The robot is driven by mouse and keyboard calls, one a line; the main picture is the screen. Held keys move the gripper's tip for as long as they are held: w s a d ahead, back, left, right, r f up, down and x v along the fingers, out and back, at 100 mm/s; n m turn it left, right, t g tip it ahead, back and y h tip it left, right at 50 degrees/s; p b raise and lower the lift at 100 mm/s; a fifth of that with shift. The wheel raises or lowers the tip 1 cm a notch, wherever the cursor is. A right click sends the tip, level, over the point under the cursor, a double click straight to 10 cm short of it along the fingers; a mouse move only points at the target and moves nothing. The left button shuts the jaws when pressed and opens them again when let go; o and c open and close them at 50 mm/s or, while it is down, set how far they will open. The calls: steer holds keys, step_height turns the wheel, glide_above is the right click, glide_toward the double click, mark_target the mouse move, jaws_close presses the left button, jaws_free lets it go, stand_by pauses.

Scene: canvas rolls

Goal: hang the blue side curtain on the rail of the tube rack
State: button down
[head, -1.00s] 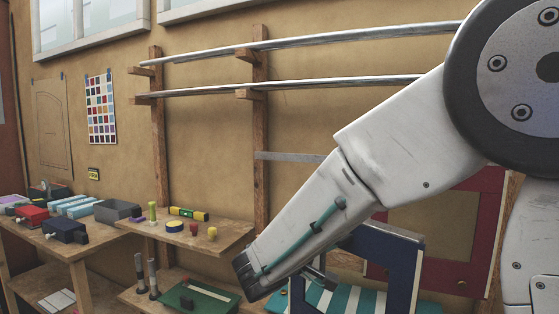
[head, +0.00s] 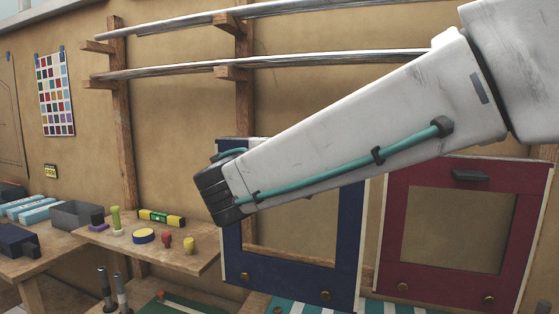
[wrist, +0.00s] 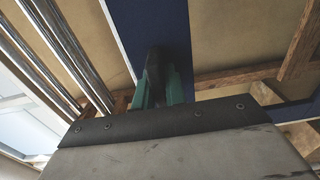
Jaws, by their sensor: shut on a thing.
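The blue side curtain (head: 343,235) is a navy panel with a clear window, pale side edges and brass eyelets along its bottom. In the head view it hangs upright behind my forearm, which hides part of its upper portion. In the wrist view my gripper (wrist: 163,78) is shut on the blue curtain (wrist: 150,25). In the head view the fingers are hidden behind my arm. The tube rack has a lower rail (head: 300,61) and an upper rail (head: 300,10) on wooden brackets. The curtain is below both rails in the head view, apart from them.
A red curtain panel (head: 405,220) with a window is upright at the right. A wooden shelf (head: 205,255) at the left holds a level (head: 161,218), a tape roll and small pots. A teal-striped roll (head: 290,305) lies below the curtain.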

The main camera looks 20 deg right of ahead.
steer(key=x, duration=1.3)
stand_by(0.5)
stand_by(0.4)
steer(key=shift+f, duration=1.55)
steer(key=c, duration=1.4)
jaws_free()
steer(key=shift+o, duration=0.2)
steer(key=shift+f, duration=0.1)
